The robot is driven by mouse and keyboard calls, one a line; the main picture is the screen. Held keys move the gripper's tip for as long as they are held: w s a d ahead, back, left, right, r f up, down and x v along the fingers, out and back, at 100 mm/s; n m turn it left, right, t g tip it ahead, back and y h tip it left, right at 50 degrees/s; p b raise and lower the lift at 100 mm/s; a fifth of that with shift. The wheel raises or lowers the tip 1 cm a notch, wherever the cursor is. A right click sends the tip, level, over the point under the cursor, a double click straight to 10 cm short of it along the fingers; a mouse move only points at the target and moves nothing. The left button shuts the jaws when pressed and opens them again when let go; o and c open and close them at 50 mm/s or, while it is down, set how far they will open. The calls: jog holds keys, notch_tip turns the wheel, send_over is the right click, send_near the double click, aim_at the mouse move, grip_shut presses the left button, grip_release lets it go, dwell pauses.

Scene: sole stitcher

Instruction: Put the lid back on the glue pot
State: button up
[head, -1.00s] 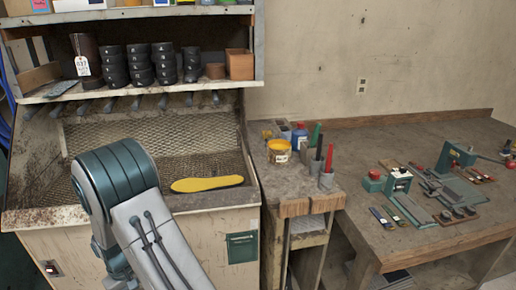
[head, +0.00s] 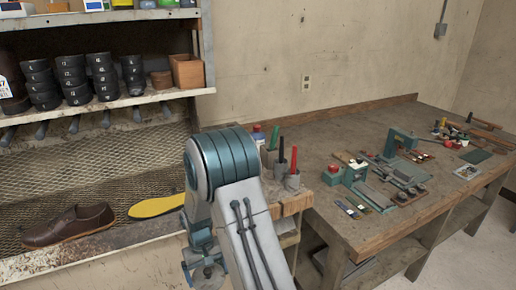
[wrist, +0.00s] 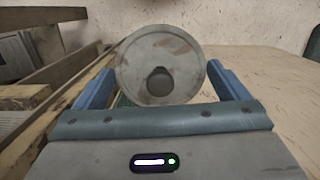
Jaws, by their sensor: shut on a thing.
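In the wrist view, my gripper (wrist: 162,84) is shut on a round grey lid (wrist: 150,52) with brownish stains. The lid's flat face is turned to the camera, with a dark round knob near its lower middle. One blue finger shows on each side of the lid. The glue pot does not show in either current view. My arm covers part of the small bench in the head view, where the yellow-banded pot stood in the earlier frame. The gripper and lid cannot be made out clearly in the head view.
Cups with red- and green-handled tools (head: 293,182) stand on the small bench beside my arm. A brown shoe (head: 70,226) and a yellow insole (head: 157,207) lie on the mesh rack at left. The long workbench (head: 345,225) holds clamps and small tools.

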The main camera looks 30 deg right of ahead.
aim_at(208, 270)
notch_tip(208, 270, up, 10)
jog(key=p, duration=0.8)
jog(key=shift+d+f, duration=0.15)
jog(key=shift+f, duration=0.1)
jog(key=shift+d+r, duration=0.1)
jog(key=shift+d, duration=0.2)
jog(key=d+r+n+h, duration=0.1)
jog(key=d+r+n, duration=1.1)
jog(key=d+r, duration=0.9)
jog(key=shift+d+t, duration=0.4)
jog(key=shift+d, duration=0.8)
